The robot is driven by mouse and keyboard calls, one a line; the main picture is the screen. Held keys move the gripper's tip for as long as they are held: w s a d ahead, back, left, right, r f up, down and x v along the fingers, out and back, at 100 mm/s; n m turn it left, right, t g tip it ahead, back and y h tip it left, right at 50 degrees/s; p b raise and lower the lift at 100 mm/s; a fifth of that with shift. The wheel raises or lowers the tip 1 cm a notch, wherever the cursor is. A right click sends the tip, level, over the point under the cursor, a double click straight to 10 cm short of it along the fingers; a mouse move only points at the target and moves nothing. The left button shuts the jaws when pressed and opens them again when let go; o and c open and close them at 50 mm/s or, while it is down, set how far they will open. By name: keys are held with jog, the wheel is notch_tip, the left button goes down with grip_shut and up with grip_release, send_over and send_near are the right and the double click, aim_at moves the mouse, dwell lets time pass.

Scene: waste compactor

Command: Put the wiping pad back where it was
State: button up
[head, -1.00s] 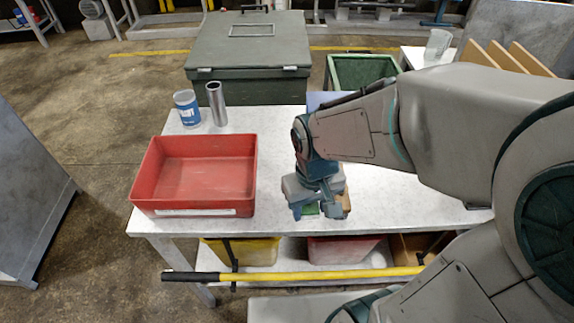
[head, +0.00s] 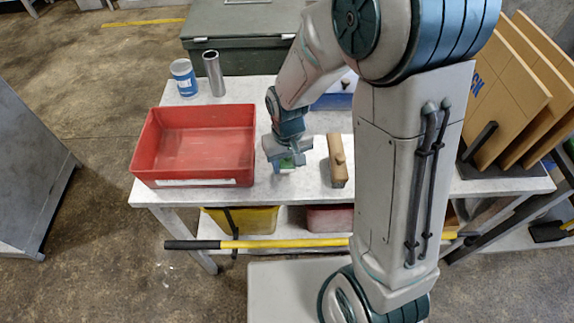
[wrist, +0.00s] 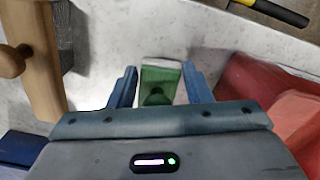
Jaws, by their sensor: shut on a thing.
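The wiping pad (wrist: 160,76) is a small block with a green back, a green knob and a pale end. It sits between the two fingers of my gripper (wrist: 160,90), which is shut on it. In the head view my gripper (head: 286,163) hangs over the front of the pale table, between the red tray and a wooden brush. Only a bit of the green pad (head: 286,169) shows there under the fingers. I cannot tell whether the pad touches the table top.
The red tray (head: 205,179) is close on the left. The wooden brush (head: 338,163) with a knob lies on the right. A metal cylinder (head: 214,75) and a blue-and-white can (head: 184,78) stand behind the tray. Cardboard sheets (head: 505,90) stand at right. A yellow pole (head: 290,243) runs below the table's front.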

aim_at(288, 165)
jog(key=shift+f, duration=1.2)
jog(key=shift+f, duration=0.2)
jog(key=o, duration=1)
jog(key=shift+r, duration=0.1)
notch_tip(288, 165, up, 12)
jog(key=s+d+r+m+t, duration=0.1)
jog(key=s+d+r, duration=0.1)
jog(key=s+d, duration=0.1)
jog(key=s+d+r+m+t, duration=0.1)
jog(key=s+d+r, duration=0.2)
jog(key=s+d, duration=0.1)
jog(key=s+d+r+m+t, duration=0.1)
jog(key=s+d+r, duration=0.2)
jog(key=s+d, duration=0.1)
jog(key=shift+s+d, duration=0.15)
jog(key=shift+d, duration=0.25)
